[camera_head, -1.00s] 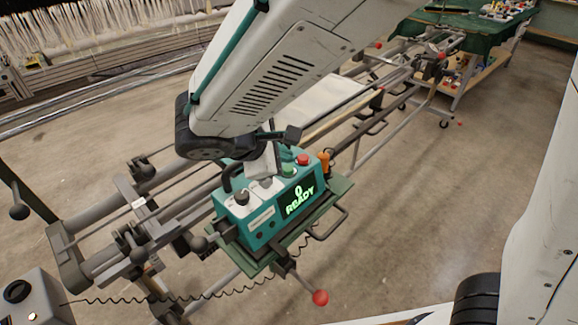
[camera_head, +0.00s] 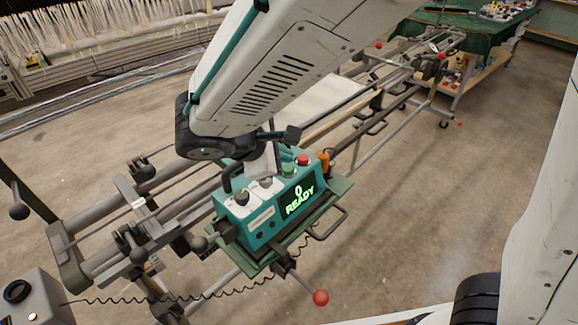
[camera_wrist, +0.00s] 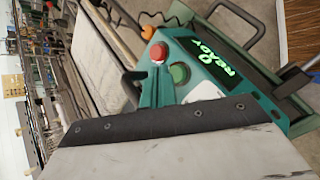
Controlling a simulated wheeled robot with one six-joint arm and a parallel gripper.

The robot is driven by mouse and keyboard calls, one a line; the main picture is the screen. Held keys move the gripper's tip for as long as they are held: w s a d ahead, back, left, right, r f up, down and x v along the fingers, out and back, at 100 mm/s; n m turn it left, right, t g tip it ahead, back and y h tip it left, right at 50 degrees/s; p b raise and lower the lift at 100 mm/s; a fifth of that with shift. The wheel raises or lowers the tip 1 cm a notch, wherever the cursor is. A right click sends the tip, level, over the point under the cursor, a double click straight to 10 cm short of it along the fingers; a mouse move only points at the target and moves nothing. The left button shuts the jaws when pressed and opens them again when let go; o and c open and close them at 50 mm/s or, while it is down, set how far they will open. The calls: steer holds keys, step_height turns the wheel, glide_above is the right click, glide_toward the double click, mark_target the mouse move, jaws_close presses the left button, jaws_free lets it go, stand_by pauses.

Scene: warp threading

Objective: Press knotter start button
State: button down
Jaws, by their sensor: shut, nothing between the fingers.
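The teal knotter (camera_head: 262,232) sits on its carriage on the rails, its display (camera_head: 299,201) reading "0 READY". A green button (camera_head: 289,170) and a red button (camera_head: 303,160) are on its top. In the wrist view the green button (camera_wrist: 180,72) lies right of my fingertips and the red button (camera_wrist: 158,51) just beyond them. My gripper (camera_head: 285,156) is shut and empty, low over the knotter's top beside the green button. Its teal fingers also show in the wrist view (camera_wrist: 157,84). I cannot tell whether the fingertips touch anything.
An orange-handled tool (camera_head: 324,162) stands at the knotter's right end. A black grab handle (camera_head: 234,176) rises at its left. A grey box (camera_head: 36,299) with a coiled cable is at lower left. A red-knobbed lever (camera_head: 320,298) sticks out in front.

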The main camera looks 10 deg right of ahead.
steer(key=shift+f, duration=0.1)
stand_by(0.3)
steer(key=shift+f, duration=0.3)
